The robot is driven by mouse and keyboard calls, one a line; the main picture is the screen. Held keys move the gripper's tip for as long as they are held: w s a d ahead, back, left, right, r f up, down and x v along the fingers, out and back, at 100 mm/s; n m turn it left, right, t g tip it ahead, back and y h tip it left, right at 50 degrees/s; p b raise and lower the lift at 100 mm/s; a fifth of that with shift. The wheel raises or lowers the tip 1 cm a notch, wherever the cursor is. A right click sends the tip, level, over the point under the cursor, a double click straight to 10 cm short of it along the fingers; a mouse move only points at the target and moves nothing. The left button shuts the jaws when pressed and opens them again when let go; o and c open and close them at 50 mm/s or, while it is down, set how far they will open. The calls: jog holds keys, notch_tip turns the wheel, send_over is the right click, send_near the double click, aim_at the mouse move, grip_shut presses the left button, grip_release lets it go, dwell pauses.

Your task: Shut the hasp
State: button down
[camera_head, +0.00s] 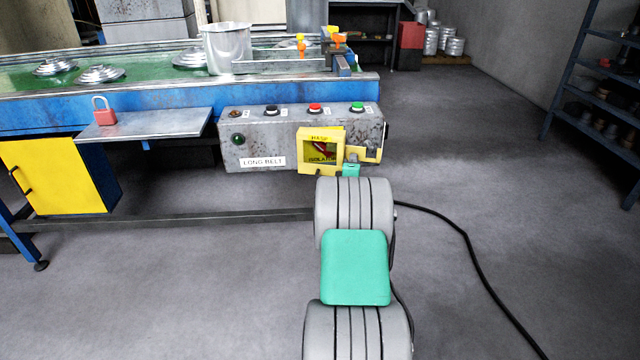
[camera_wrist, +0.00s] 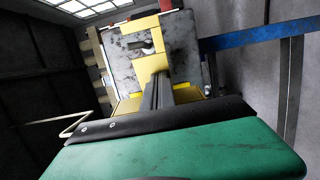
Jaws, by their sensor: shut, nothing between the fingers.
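The grey control box (camera_head: 245,150) hangs at the end of the conveyor. Its front carries a yellow isolator frame (camera_head: 302,150) lettered HASP, with a red isolator switch (camera_head: 322,150) in its dark opening. The yellow hasp flap (camera_head: 372,154) stands out to the right of the frame, swung away from it. In the wrist view a yellow stepped plate (camera_wrist: 149,70) lies against the grey box end. My gripper (camera_head: 351,168) is close to the flap, its fingertips mostly hidden. In the wrist view my gripper (camera_wrist: 158,92) is shut and empty; I cannot tell whether it touches the plate.
A red padlock (camera_head: 104,117) stands on a grey side shelf (camera_head: 160,124) at the left. Buttons, including a red one (camera_head: 315,108), top the control box. A black cable (camera_head: 468,240) runs across the floor at right. Blue shelving (camera_head: 590,90) stands far right; the floor between is clear.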

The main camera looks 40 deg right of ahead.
jog(key=shift+w+d, duration=0.15)
jog(key=shift+d, duration=0.1)
dwell(1.3)
jog(key=shift+a, duration=0.1)
